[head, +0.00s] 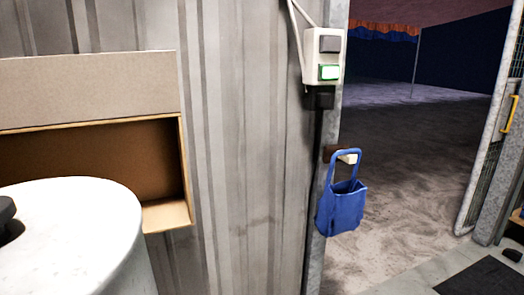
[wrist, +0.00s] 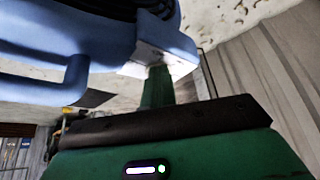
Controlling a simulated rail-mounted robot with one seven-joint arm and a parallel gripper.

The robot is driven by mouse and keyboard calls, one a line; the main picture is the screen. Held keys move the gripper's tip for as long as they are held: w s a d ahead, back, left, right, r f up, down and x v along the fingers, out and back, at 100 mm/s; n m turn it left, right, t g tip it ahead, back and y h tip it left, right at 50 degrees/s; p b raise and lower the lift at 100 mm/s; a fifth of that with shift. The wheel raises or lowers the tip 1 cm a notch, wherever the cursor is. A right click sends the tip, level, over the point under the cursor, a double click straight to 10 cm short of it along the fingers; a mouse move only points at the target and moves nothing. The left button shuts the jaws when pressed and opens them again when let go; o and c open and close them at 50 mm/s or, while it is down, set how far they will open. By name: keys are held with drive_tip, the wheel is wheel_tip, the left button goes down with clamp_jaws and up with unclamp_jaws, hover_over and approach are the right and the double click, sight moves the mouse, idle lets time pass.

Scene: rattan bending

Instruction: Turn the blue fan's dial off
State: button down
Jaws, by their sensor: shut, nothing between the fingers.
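In the wrist view the blue fan (wrist: 105,30) fills the upper left, with a rounded blue housing, a bar-like blue handle and dark ribs at the top edge. A pale panel (wrist: 146,54) shows on its near end. The dial itself cannot be made out; my gripper covers part of that area. My green gripper (wrist: 158,70) is shut and empty, with its tip right at the pale panel. I cannot tell whether it touches. Neither the fan nor my gripper shows in the head view.
In the head view, a white drum (head: 75,235) and an open cardboard box (head: 165,215) stand at left against a corrugated metal wall (head: 245,150). A switch box (head: 323,58) with a lit green button and a hanging blue bag (head: 342,208) are by the post. The doorway floor (head: 410,150) is clear.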

drive_tip(key=shift+d, duration=0.15)
drive_tip(key=shift+s+d, duration=0.1)
drive_tip(key=shift+d, duration=0.75)
drive_tip(key=shift+s, duration=0.3)
drive_tip(key=shift+r+p, duration=0.15)
drive_tip(key=shift+p, duration=0.2)
wheel_tip(320, 180, up, 6)
drive_tip(key=p, duration=0.5)
